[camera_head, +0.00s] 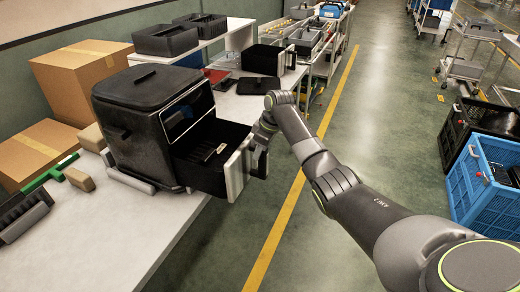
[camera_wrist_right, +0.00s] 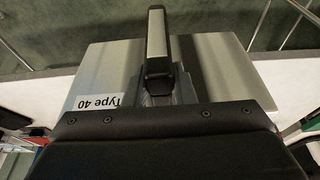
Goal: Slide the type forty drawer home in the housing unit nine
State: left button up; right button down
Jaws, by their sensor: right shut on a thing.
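The housing unit (camera_head: 135,140) is a black fryer body with a display panel, standing on the white table at the left. Its drawer (camera_head: 200,178) is a black open-topped basket with a pale front panel. The drawer sits partly pulled out of the housing's front, toward the right. My right gripper (camera_head: 258,146) is at the drawer's front and shut on its handle. In the right wrist view the drawer's front (camera_wrist_right: 95,72) carries a "Type 40" label (camera_wrist_right: 97,102), and the handle (camera_wrist_right: 156,40) juts out at the top middle. The fingertips are hard to make out. My left gripper is out of view.
Cardboard boxes (camera_head: 80,75) stand behind the housing. Another fryer unit with a drawer (camera_head: 270,58) and a dark flat tray (camera_head: 258,86) lie farther along the table. The floor aisle between is clear.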

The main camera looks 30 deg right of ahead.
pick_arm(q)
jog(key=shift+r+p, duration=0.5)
pick_arm(e)
jog(key=shift+w+r, duration=0.1)
jog(key=shift+r, duration=0.1)
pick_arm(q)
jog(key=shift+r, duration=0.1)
pick_arm(e)
jog(key=shift+a, duration=0.1)
dwell(0.6)
